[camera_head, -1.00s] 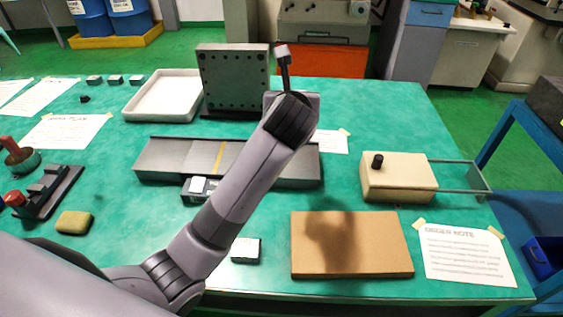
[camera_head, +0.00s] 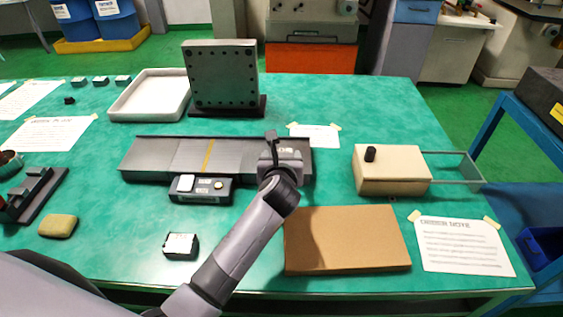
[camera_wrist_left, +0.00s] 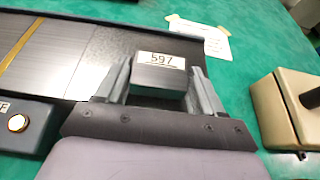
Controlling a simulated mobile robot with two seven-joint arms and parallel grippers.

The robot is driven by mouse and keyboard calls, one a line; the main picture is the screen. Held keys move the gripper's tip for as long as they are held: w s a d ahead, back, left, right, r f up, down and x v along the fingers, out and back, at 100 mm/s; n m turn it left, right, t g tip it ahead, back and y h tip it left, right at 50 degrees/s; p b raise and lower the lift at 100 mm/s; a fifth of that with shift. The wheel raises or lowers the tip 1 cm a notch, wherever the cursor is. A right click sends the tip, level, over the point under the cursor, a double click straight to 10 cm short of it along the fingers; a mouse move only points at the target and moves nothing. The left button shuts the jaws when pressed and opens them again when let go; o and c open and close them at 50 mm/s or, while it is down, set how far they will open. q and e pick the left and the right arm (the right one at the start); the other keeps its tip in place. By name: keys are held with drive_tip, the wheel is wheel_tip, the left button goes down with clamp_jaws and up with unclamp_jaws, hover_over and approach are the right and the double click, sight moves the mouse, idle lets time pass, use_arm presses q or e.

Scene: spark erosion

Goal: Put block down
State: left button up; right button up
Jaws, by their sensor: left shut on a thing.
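My left gripper (camera_head: 282,152) is at the right end of the long grey plate (camera_head: 150,158) in the head view. In the left wrist view its fingers are shut on a small grey metal block (camera_wrist_left: 158,77) with a white label reading 597. The block is over or on the plate's right part; I cannot tell whether it touches. The gripper mostly hides the block in the head view. My right gripper is not in view.
A dark device (camera_head: 201,189) with a button sits at the plate's front edge. A cardboard-brown slab (camera_head: 345,240), a beige box (camera_head: 392,172) and a small labelled block (camera_head: 181,245) stand nearby. A perforated upright plate (camera_head: 222,75) and white tray (camera_head: 150,95) are behind.

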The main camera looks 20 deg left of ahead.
use_arm(q)
drive_tip(key=shift+f, duration=0.2)
drive_tip(key=shift+f, duration=0.1)
drive_tip(key=o, duration=1.6)
drive_tip(key=shift+f, duration=0.15)
